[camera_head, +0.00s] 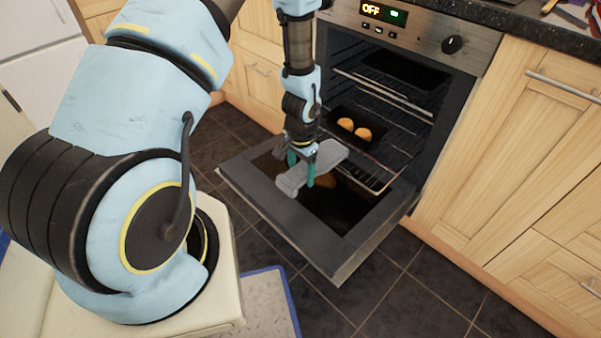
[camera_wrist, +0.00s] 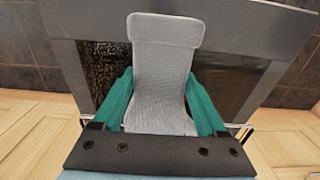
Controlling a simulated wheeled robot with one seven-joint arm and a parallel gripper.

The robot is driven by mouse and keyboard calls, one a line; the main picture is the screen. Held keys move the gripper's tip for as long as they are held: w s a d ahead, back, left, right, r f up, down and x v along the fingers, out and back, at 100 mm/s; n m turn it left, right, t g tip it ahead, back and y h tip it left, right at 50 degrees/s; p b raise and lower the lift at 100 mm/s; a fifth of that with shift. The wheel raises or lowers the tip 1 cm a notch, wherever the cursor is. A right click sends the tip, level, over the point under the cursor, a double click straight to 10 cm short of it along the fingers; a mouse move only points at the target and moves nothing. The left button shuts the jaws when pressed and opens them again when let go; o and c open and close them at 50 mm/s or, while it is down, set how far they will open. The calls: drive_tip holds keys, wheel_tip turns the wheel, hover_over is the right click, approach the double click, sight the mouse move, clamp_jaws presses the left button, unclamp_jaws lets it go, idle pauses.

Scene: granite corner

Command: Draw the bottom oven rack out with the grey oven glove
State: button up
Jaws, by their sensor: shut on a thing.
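The grey oven glove (camera_head: 324,157) is held in my gripper (camera_head: 300,166) above the lowered oven door (camera_head: 358,248). In the wrist view the glove (camera_wrist: 163,70) lies between the two green fingers of my gripper (camera_wrist: 160,100), which touch its sides. The bottom oven rack (camera_head: 375,178) shows at the low front of the oven cavity, partly hidden by the glove and arm. The glove appears apart from the rack. The oven (camera_head: 483,42) stands open, its display reading OFF.
A dark tin with two golden-brown round items (camera_head: 354,129) sits inside the oven. Wooden cabinets (camera_head: 520,150) flank the oven on both sides. A blue-edged grey mat (camera_head: 268,300) lies on the dark tiled floor, which is clear at right of the door.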

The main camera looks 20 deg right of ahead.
drive_tip(key=s+a+r+p, duration=0.2)
drive_tip(key=s+a, duration=0.3)
drive_tip(key=a, duration=0.5)
drive_tip(key=shift+s+a+r, duration=0.25)
drive_tip(key=shift+s+r, duration=0.15)
drive_tip(key=shift+r, duration=0.05)
drive_tip(key=shift+w, duration=0.1)
idle(0.4)
